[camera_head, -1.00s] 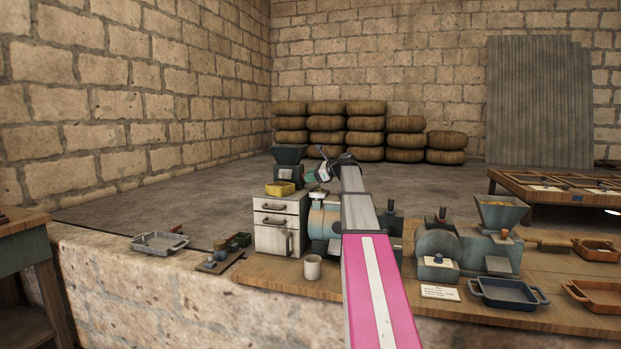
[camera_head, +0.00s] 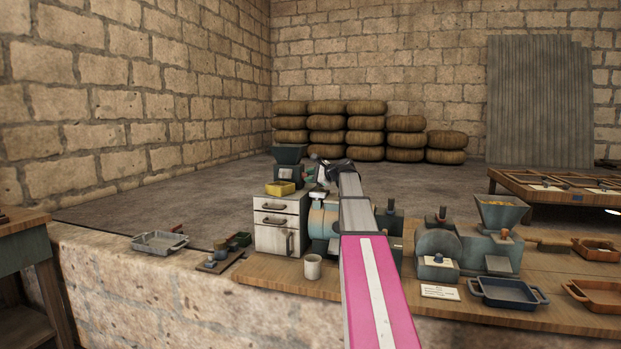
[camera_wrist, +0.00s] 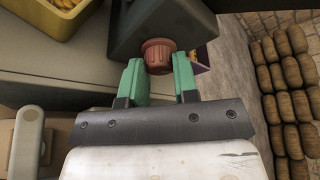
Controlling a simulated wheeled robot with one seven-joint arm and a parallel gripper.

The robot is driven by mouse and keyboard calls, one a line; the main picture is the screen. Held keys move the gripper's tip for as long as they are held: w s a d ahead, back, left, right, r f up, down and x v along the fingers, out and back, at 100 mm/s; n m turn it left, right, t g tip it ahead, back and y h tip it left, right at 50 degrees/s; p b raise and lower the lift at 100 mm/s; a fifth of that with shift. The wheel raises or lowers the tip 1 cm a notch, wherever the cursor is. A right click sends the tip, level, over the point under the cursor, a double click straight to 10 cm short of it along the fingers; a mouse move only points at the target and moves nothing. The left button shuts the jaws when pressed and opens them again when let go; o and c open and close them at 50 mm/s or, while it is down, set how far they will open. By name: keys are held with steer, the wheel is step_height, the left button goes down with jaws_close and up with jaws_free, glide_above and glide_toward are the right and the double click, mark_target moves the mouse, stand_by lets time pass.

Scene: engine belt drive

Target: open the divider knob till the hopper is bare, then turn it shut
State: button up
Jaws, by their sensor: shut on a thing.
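The dark green divider (camera_head: 288,174) with its flared hopper (camera_head: 289,153) stands on top of the white cabinet, at the centre left of the head view. In the wrist view a reddish-brown ridged knob (camera_wrist: 157,52) sticks out of a dark housing (camera_wrist: 140,24). My gripper (camera_wrist: 159,70) has its green fingers on either side of the knob and is shut on it. In the head view my gripper (camera_head: 311,172) is small, at the divider's right side. The inside of this hopper cannot be seen from here.
A yellow tray (camera_head: 281,188) stands on the cabinet (camera_head: 280,222) in front of the divider; it holds yellow pieces in the wrist view (camera_wrist: 48,22). A blue-grey machine (camera_head: 323,218) is right of the cabinet. Another hopper (camera_head: 501,212) with yellow contents stands farther right.

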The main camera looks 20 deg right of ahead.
stand_by(0.3)
steer(key=o, duration=0.9)
steer(key=v, duration=1)
steer(key=shift+s+d, duration=0.25)
steer(key=shift+s, duration=0.1)
